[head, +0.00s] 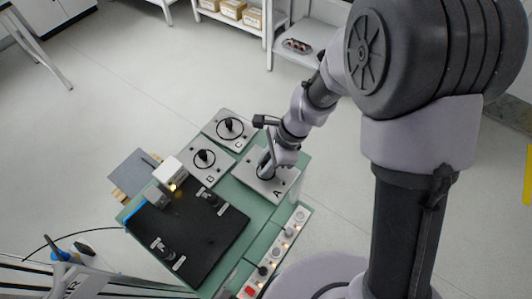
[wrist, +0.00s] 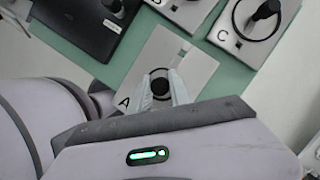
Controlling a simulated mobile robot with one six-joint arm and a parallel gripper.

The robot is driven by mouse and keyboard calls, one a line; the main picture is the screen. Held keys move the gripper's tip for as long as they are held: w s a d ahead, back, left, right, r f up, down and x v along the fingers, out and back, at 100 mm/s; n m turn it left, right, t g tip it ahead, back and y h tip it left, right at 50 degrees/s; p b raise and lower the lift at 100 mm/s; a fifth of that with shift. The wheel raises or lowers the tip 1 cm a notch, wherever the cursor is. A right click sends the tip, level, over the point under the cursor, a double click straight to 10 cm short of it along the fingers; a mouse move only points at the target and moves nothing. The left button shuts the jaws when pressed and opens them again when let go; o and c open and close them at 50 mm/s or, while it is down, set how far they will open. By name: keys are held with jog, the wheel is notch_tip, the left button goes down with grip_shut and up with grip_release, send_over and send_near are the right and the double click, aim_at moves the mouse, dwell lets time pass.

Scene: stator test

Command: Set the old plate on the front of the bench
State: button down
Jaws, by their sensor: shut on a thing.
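A grey metal plate marked A (head: 285,187) is at the right side of the green bench (head: 232,213); in the wrist view it shows below me (wrist: 158,52). A black knob (wrist: 160,84) stands on it. My gripper (head: 266,172) is over plate A; in the wrist view its pale fingers are on either side of the knob, shut on it. Whether the plate touches the bench is hard to tell. Plate B (head: 206,159) and plate C (head: 230,128) lie behind it, each with a black knob. No marking shows which plate is the old one.
A black board (head: 195,248) with small labelled parts covers the bench's left front. A white box (head: 169,172) with a lit lamp stands behind it. A strip of buttons (head: 276,252) runs along the right edge. Green surface is bare between board and plate A.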

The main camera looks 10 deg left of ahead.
aim_at(265, 164)
jog(key=shift+w+a+f, duration=0.1)
jog(key=shift+w+a, duration=0.1)
jog(key=shift+w, duration=0.25)
jog(key=shift+w+a, duration=0.15)
jog(key=shift+w, duration=0.3)
jog(key=f+b, duration=0.1)
jog(key=f, duration=0.1)
jog(key=f+b, duration=0.1)
jog(key=shift+w+f+b, duration=0.2)
jog(key=shift+f+b, duration=0.1)
jog(key=shift+f, duration=0.1)
jog(key=shift+r, duration=0.2)
jog(key=shift+f, duration=0.1)
jog(key=c, duration=1.2)
grip_release()
